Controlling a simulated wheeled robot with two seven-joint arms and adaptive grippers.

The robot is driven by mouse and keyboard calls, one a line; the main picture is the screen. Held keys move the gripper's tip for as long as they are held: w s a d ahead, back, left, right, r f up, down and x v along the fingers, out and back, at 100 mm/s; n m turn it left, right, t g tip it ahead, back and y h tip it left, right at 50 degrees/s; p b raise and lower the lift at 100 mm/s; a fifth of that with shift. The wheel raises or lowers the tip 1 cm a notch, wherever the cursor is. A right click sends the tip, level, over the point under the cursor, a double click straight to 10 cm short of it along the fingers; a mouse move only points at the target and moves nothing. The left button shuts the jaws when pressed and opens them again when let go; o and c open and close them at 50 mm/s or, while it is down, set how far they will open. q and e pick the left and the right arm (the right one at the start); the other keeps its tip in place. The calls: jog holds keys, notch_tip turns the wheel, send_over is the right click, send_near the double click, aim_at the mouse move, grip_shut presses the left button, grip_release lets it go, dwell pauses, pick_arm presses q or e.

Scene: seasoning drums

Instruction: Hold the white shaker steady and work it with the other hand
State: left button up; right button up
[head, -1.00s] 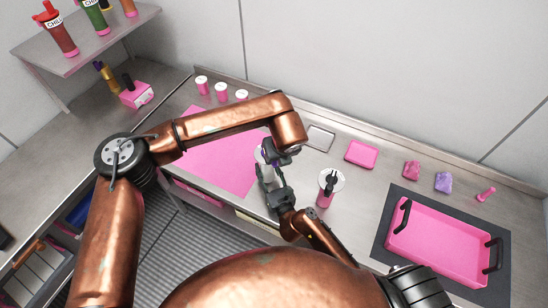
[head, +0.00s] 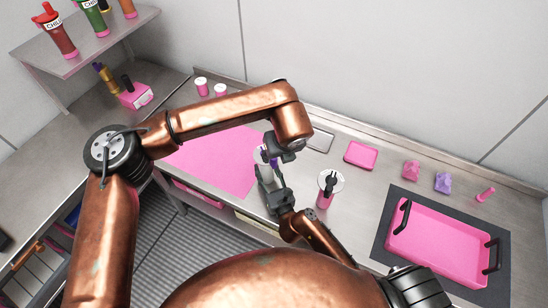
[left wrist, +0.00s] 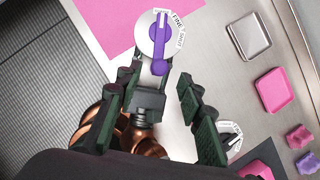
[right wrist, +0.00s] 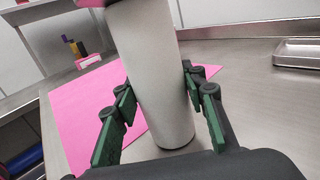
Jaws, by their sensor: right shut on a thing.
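The white shaker (right wrist: 155,75) stands upright, a tall plain cylinder in the right wrist view. My right gripper (right wrist: 160,92) is closed around its sides. In the left wrist view its round white top (left wrist: 148,48) carries lettering at the rim and a purple lever (left wrist: 160,66). My left gripper (left wrist: 155,82) is open, its green-padded fingers apart below the lever in that view. In the head view the shaker's top (head: 259,154) is partly hidden by my left wrist.
A second shaker (head: 324,201) with a black lever stands to the right. A pink mat (head: 215,160) lies to the left. A pink tray (head: 440,240) with black handles, a small pink dish (head: 361,155) and a metal dish (head: 320,140) are on the counter.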

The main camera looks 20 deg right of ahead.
pick_arm(q)
jog(key=v, duration=0.6)
jog(key=shift+r, duration=0.25)
jog(key=shift+s, duration=0.1)
pick_arm(e)
jog(key=o, duration=1.4)
